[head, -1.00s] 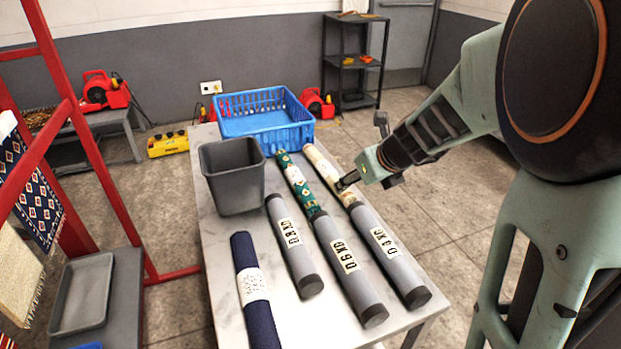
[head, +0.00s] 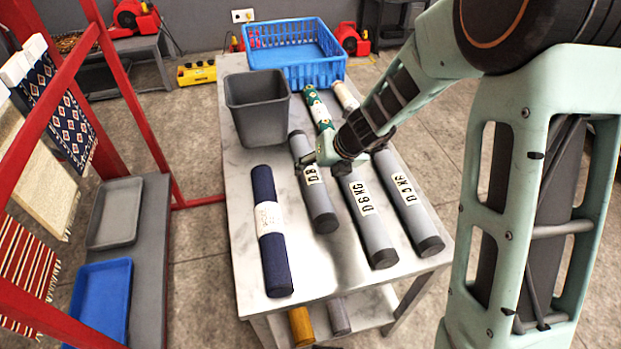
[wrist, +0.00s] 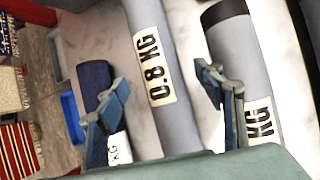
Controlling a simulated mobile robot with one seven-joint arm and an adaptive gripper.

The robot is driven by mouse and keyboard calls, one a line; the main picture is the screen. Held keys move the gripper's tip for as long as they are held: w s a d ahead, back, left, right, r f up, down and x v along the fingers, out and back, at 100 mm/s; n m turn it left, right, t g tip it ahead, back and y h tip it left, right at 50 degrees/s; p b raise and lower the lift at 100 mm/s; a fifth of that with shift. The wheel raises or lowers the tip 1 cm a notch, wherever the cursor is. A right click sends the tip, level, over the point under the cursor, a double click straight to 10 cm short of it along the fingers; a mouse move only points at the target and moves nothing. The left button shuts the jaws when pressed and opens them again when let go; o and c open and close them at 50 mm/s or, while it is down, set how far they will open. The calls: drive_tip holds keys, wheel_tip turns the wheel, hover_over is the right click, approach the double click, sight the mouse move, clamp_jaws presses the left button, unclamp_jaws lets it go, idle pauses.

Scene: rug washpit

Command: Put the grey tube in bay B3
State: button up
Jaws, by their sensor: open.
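Three grey tubes lie side by side on the table. The left one, marked 0.8 KG (head: 320,207), also shows in the wrist view (wrist: 155,45). The middle one is marked 0.6 KG (head: 378,237); the right one (head: 420,222) has a label too small to read surely. Another grey tube (head: 338,318) lies on the shelf below. I cannot tell which grey tube is meant. My gripper (head: 316,160) is open above the 0.8 KG tube; in the wrist view its fingers (wrist: 165,93) appear either side of that tube, holding nothing. No bay marked B3 is visible.
A navy roll (head: 268,225) lies left of the tubes. A grey bin (head: 258,120) and blue crate (head: 340,72) stand behind. Green (head: 318,108) and cream (head: 345,95) rolls lie behind the tubes. A red rack (head: 130,110) stands left.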

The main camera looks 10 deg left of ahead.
sight(314, 172)
drive_tip(key=b+x, duration=0.1)
drive_tip(key=x, duration=0.3)
drive_tip(key=shift+a, duration=0.1)
clamp_jaws()
drive_tip(key=shift+r, duration=0.1)
